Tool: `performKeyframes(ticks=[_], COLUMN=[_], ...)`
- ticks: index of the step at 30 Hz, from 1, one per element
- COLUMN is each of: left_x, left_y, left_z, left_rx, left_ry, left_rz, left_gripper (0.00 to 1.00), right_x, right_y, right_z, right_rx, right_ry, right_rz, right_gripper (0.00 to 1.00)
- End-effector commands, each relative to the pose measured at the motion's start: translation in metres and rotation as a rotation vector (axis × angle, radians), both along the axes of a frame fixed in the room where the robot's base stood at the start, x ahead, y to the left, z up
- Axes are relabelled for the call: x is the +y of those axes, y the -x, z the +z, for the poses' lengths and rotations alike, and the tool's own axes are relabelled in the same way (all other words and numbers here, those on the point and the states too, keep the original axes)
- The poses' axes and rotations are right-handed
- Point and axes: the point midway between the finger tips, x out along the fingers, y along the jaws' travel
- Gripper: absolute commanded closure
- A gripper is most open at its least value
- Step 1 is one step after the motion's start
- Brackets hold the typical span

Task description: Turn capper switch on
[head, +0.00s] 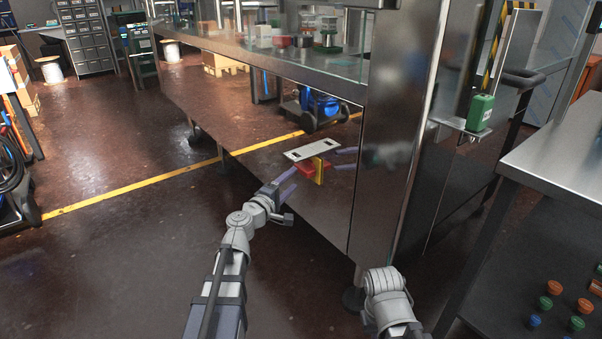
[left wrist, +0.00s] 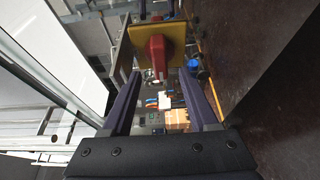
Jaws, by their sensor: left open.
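The capper switch has a red handle (head: 306,169) on a yellow plate (head: 318,174), mounted on the side of a shiny metal machine. In the left wrist view the red handle (left wrist: 157,50) and yellow plate (left wrist: 172,35) show near the top centre, beyond the fingers. My left gripper (head: 291,181) is open, just left of and slightly below the handle in the head view. In the left wrist view its purple fingers (left wrist: 160,73) stand apart with the handle lined up between them, and nothing is gripped. My right gripper is not in view.
A light plate (head: 311,150) projects just above the switch. The machine's metal panel (head: 384,155) reflects the scene. The floor (head: 110,240) to the left is open.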

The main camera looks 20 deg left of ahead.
Motion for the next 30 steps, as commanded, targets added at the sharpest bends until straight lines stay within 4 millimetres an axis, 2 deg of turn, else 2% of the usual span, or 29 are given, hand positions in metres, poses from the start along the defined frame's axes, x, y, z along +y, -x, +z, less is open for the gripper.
performKeyframes(ticks=[1, 10, 14, 21, 30], left_x=[-0.002, -0.013, -0.016, -0.017, -0.017], left_y=[-0.010, -0.053, -0.060, -0.060, -0.059], left_z=[0.000, 0.000, 0.000, 0.000, 0.000], left_rx=[0.000, 0.001, 0.001, 0.001, 0.001], left_ry=[0.000, -0.001, -0.001, -0.001, -0.001], left_rz=[-0.002, -0.001, 0.000, 0.000, 0.000], left_gripper=[0.40, 0.40, 0.40, 0.41, 0.75], right_x=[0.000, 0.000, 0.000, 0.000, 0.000], right_y=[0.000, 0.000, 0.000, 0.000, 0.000], right_z=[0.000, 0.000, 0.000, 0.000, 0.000], right_rx=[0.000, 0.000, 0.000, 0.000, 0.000], right_ry=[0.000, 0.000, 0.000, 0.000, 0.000], right_rz=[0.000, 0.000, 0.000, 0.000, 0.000], right_gripper=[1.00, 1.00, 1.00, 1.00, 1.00])
